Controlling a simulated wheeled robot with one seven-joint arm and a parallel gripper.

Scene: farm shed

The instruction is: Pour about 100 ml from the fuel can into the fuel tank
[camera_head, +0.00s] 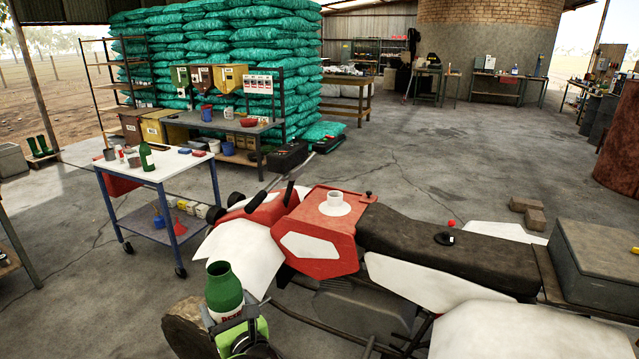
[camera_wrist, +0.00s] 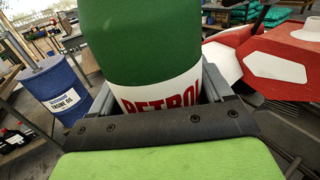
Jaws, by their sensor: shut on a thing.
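The fuel can (camera_head: 225,287) is a green bottle with a white label and red lettering. In the wrist view the fuel can (camera_wrist: 145,40) shows the word "PETROL" partly hidden behind the gripper. My gripper (camera_head: 236,318) is shut around its lower part and holds it roughly upright, at the lower left of the head view. The fuel tank (camera_head: 318,222) is the red body of the vehicle, with a white filler neck (camera_head: 335,201) on top. The can is to the left and nearer, apart from the filler neck. What is inside the can is hidden.
Handlebars (camera_head: 287,195) stand just left of the tank, and a dark seat (camera_head: 440,255) lies to its right. A small red-and-black item (camera_head: 446,237) rests on the seat. A white-topped cart (camera_head: 165,168) with another green bottle (camera_head: 146,156) stands behind left.

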